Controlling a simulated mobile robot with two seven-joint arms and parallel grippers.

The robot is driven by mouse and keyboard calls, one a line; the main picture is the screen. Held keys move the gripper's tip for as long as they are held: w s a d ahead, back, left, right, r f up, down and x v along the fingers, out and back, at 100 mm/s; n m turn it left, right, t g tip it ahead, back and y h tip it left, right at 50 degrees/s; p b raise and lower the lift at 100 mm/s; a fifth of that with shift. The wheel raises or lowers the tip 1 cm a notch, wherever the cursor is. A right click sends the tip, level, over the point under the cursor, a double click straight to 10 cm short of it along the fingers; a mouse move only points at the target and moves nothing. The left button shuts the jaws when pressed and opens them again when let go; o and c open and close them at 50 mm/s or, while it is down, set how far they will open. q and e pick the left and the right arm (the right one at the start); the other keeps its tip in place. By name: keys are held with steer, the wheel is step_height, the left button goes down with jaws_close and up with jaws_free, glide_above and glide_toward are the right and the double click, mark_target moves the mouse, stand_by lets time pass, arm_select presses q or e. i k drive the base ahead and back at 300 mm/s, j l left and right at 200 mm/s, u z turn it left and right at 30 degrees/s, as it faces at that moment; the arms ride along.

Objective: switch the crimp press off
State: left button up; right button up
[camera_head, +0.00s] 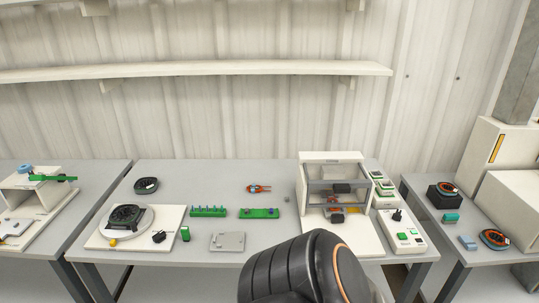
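A white, open-fronted machine (306,190), which looks like the crimp press, stands at the right of the middle table. Dark parts and a small orange piece sit inside its frame. A white control box (418,247) stands at its right, with green buttons and a black knob or lever (397,215). I cannot tell from this view whether it is on or off. A black arm link of mine with an orange ring fills the bottom middle and covers part of the table front. Neither of my grippers is in view.
A round turntable with a dark ring (125,217) stands on a white board at left. Green blocks (259,213), a grey plate (228,242) and an orange-handled tool (259,188) lie mid-table. Side tables (450,232) stand left and right, with gaps between. A shelf (200,71) runs above.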

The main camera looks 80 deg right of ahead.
mark_target(396, 217)
steer(key=z, duration=3.65)
steer(key=l+u, duration=0.1)
steer(key=u, duration=0.3)
steer(key=i+l+u, duration=0.15)
steer(key=u, duration=0.25)
steer(key=l+u, duration=0.1)
steer(key=u, duration=0.3)
steer(key=l+u, duration=0.3)
steer(key=l, duration=0.15)
steer(key=l+u, duration=0.3)
steer(key=l, duration=0.15)
steer(key=l+u, duration=0.3)
steer(key=l, duration=0.65)
steer(key=k+l, duration=0.1)
steer(key=l, duration=0.4)
steer(key=k+l, duration=0.1)
steer(key=l, duration=0.35)
